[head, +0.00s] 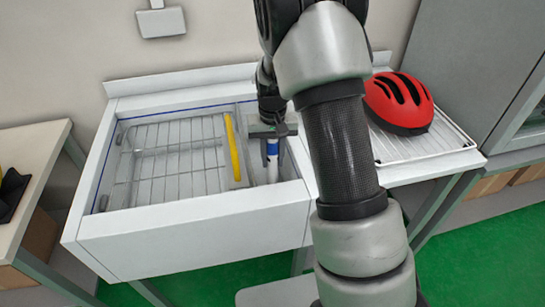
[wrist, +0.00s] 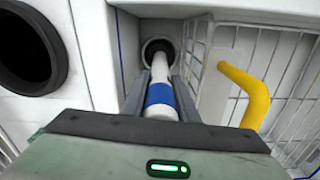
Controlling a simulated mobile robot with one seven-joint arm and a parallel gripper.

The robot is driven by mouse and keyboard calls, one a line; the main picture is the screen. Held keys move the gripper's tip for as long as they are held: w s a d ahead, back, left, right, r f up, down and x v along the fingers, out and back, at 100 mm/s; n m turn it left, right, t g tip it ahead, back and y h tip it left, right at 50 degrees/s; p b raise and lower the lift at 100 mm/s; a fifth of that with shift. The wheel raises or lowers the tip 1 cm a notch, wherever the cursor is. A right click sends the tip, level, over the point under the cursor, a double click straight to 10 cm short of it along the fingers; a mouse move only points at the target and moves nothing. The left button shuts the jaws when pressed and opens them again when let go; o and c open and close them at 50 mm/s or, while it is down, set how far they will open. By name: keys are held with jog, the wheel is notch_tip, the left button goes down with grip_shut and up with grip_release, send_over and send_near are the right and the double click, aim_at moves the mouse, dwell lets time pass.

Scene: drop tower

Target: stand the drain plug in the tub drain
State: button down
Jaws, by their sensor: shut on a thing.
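The drain plug is a white rod with a blue band. It shows in the head view (head: 272,150) and in the wrist view (wrist: 160,97). My gripper (head: 270,134) is shut on it inside the narrow right-hand part of the white tub (head: 190,228); the fingers (wrist: 161,88) flank the plug at the blue band. In the wrist view the plug's far end overlaps the dark round tub drain (wrist: 150,47). I cannot tell whether that end is inside the drain or only in front of it. My arm hides part of the tub's right side in the head view.
A wire rack (head: 165,155) fills the tub's left part. A yellow bar (head: 233,147) stands beside my gripper, also in the wrist view (wrist: 255,92). A red helmet (head: 387,111) lies on a white wire shelf (head: 440,143) at right. A large dark round opening (wrist: 28,45) is left of the tub wall.

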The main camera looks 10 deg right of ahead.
jog(key=shift+f+b, duration=0.35)
jog(key=shift+f, duration=0.2)
jog(key=c, duration=1.7)
grip_release()
jog(key=shift+o, duration=0.2)
jog(key=shift+r+p, duration=3.9)
jog(key=shift+r, duration=1.6)
jog(key=shift+r, duration=0.4)
jog(key=s+r+t+p, duration=0.25)
jog(key=s+r, duration=0.55)
jog(key=r, duration=0.5)
jog(key=s+r+t+p, duration=0.1)
jog(key=s+r+p, duration=0.2)
jog(key=s+r, duration=0.65)
jog(key=s+r+n+t+p, duration=0.1)
jog(key=s+r+t+p, duration=0.1)
jog(key=s+r, duration=0.5)
jog(key=shift+s, duration=0.25)
